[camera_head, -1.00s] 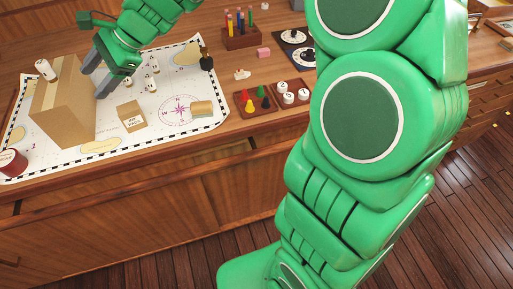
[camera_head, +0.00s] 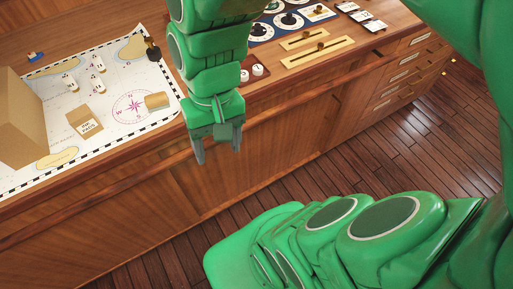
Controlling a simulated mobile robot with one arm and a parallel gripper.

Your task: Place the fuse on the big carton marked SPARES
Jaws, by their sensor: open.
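The big carton (camera_head: 22,125) stands on the chart at the left edge, partly cut off. No SPARES marking shows on its visible faces. The part of its top where a white fuse-like cylinder stood earlier is out of view. My gripper (camera_head: 218,149) is open and empty, fingers pointing down, in front of the counter's front edge, well right of the carton.
Panels with dials (camera_head: 289,20) lie at the back right. The wooden floor (camera_head: 330,140) is clear.

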